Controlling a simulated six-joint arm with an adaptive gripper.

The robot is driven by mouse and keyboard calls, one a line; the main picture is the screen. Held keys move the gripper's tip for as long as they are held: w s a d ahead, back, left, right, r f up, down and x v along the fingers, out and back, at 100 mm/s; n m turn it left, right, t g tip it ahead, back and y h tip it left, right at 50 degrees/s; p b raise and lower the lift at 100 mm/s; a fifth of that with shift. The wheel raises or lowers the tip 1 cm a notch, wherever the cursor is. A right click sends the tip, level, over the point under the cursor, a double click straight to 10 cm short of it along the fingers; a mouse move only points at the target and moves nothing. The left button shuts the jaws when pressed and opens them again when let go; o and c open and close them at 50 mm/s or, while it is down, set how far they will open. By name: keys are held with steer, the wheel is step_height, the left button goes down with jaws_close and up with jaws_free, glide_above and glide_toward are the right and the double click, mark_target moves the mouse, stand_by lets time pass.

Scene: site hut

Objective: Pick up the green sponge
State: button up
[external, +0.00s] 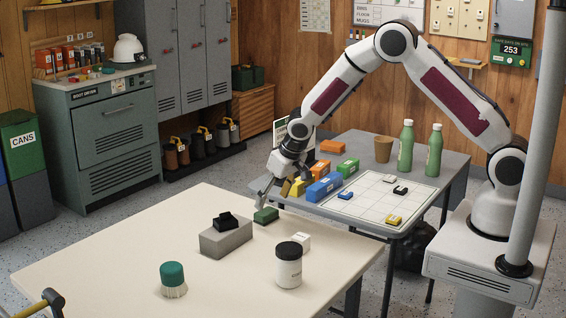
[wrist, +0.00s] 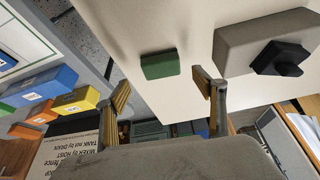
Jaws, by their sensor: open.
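The green sponge (external: 265,215) lies flat on the cream table near its far edge. It also shows in the wrist view (wrist: 160,64), a little beyond the gap between my fingertips. My gripper (external: 272,195) is open and empty just above and behind the sponge, at the table's far edge. In the wrist view its two fingers (wrist: 160,85) stand apart, with nothing between them.
A grey block (external: 226,238) with a black piece (external: 225,220) on top stands close to the sponge. A white block (external: 300,242), a white jar (external: 289,268) and a green-topped brush (external: 172,278) are nearer. Colored boxes (external: 324,187) stand on the grey table behind.

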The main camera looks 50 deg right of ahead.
mark_target(269, 212)
stand_by(0.3)
steer(key=shift+s+a+x, duration=0.1)
steer(key=shift+s+x, duration=0.05)
steer(key=shift+x, duration=0.7)
steer(key=shift+s+a+x, duration=0.1)
steer(key=shift+s+x, duration=0.1)
steer(key=shift+x, duration=1.65)
steer(key=shift+c, duration=0.3)
steer(key=c, duration=0.9)
